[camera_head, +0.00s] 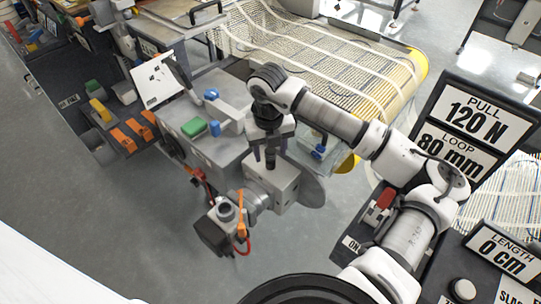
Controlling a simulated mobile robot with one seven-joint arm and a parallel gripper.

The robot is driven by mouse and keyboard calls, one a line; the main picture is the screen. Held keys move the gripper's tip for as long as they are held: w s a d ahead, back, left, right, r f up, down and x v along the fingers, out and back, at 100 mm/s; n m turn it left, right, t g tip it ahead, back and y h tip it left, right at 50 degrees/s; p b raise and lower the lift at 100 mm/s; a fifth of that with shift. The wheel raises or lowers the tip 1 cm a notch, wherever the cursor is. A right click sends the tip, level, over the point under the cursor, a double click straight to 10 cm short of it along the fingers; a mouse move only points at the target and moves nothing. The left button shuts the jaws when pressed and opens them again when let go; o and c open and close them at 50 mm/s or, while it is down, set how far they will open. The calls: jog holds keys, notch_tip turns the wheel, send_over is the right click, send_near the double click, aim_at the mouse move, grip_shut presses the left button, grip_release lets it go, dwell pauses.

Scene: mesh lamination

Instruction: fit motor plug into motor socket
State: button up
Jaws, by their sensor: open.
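My gripper (270,152) points down, open, just above a grey gearbox-like block (278,184). A dark upright piece shows between or behind its fingers; I cannot tell whether it touches them. Left of and below the block is a motor (212,232) with a dark body and a round grey top (226,211). A small orange piece (241,230), possibly the motor plug, is at the motor's right side, with a red cable (247,246) curving below it. Whether it sits in a socket is too small to tell. I cannot pick out the motor socket with certainty.
A grey cabinet top (222,152) left of the gripper carries a green block (194,128) and blue parts. A mesh conveyor (320,62) runs behind. Dark panels with signs (466,116) and a red switch (385,198) stand right. Floor is clear at lower left.

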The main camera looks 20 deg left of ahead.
jog(key=shift+f, duration=0.25)
jog(key=c, duration=1.1)
jog(key=shift+r, duration=0.1)
